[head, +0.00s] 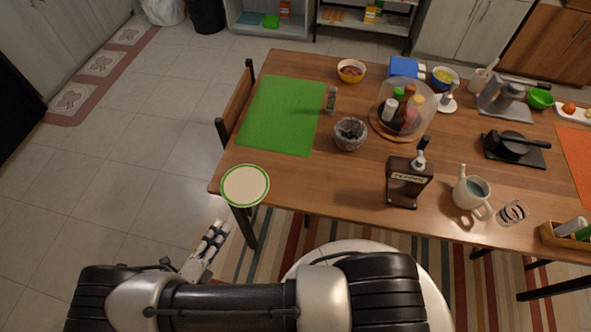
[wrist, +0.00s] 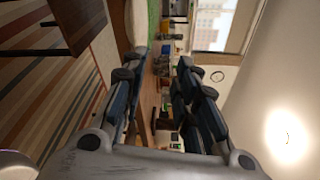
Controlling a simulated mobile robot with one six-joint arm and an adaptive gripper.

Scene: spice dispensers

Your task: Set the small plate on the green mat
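The small plate (head: 245,185), cream with a green rim, lies flat on the near left corner of the wooden table and partly overhangs its edge. The green mat (head: 280,114) lies farther back on the table's left end, bare, with a strip of wood between it and the plate. My gripper (head: 217,230) is in front of the table corner, just nearer than the plate and apart from it. In the wrist view my gripper (wrist: 162,58) has its two fingers spread with nothing held between them.
A grey stone bowl (head: 350,134) and a small grinder (head: 331,99) stand right of the mat. A dark wooden dispenser (head: 408,181) and a jug (head: 471,192) stand near the front edge. A chair (head: 236,104) is at the left side. The wood between plate and dispenser is clear.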

